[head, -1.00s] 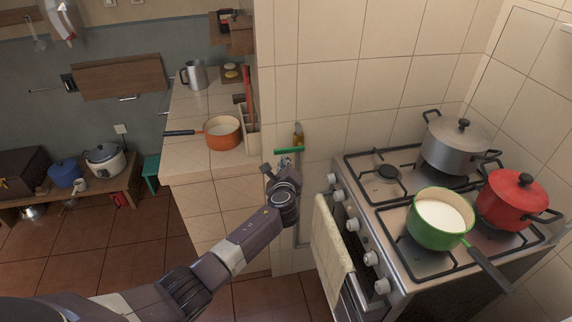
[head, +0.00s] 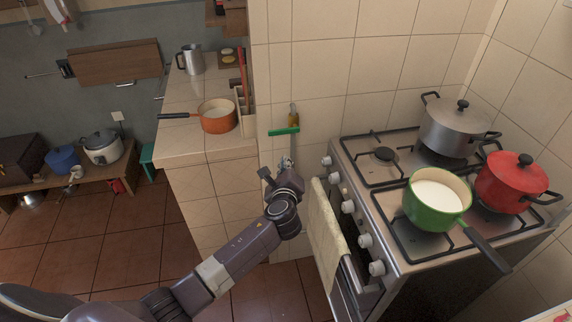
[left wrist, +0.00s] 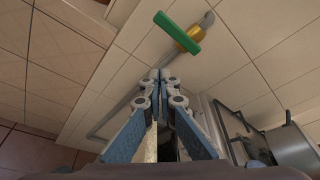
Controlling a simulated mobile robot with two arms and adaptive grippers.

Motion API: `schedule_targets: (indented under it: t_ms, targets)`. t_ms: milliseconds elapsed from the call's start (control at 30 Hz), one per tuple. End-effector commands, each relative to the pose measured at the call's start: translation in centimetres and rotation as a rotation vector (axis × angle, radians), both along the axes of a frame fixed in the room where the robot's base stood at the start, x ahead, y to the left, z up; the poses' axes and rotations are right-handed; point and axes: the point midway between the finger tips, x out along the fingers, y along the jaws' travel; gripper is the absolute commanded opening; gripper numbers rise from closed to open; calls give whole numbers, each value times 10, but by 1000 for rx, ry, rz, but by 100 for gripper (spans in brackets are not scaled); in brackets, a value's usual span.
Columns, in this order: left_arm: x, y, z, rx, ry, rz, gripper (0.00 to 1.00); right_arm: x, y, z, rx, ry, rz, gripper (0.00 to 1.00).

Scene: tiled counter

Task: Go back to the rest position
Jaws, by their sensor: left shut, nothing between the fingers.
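My left gripper (head: 284,166) is in front of the tiled wall, between the tiled counter (head: 200,147) and the stove (head: 362,160). Its arm comes in from the lower left of the head view. In the left wrist view the left gripper (left wrist: 160,76) has its fingertips together and nothing between them. My right gripper is in neither view.
On the stove are a green pan (head: 428,214) with white contents, a red pot (head: 505,184) and a steel pot (head: 455,130). A towel (head: 325,225) hangs at the stove front. An orange pan (head: 218,121) and a metal jug (head: 189,60) stand on the counter. Open floor lies left.

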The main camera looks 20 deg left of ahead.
Motion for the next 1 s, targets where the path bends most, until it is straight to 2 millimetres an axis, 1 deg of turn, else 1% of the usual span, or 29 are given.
schedule_targets:
  t_ms: [100,300,600,667,733,767,833,867,900,967,1000]
  targets:
    - [-5,-3,2,-1,-1,0,0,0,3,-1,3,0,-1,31]
    - [-7,-4,2,0,2,0,0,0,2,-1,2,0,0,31]
    - [-6,-4,2,0,1,0,0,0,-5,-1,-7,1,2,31]
    - [-7,-4,-1,-5,4,1,0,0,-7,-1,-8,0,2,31]
    - [-10,-4,-14,-27,20,3,0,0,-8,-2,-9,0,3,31]
    - [-12,-3,-24,-44,32,5,0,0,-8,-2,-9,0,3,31]
    - [-21,-3,-56,-103,69,13,0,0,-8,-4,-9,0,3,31]
    - [-27,-2,-74,-138,91,21,0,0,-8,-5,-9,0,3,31]
    - [-36,-2,-100,-190,120,33,0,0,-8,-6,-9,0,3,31]
    - [-53,-2,-142,-281,169,59,0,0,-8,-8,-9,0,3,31]
    - [-67,-2,-171,-344,203,81,0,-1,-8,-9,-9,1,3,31]
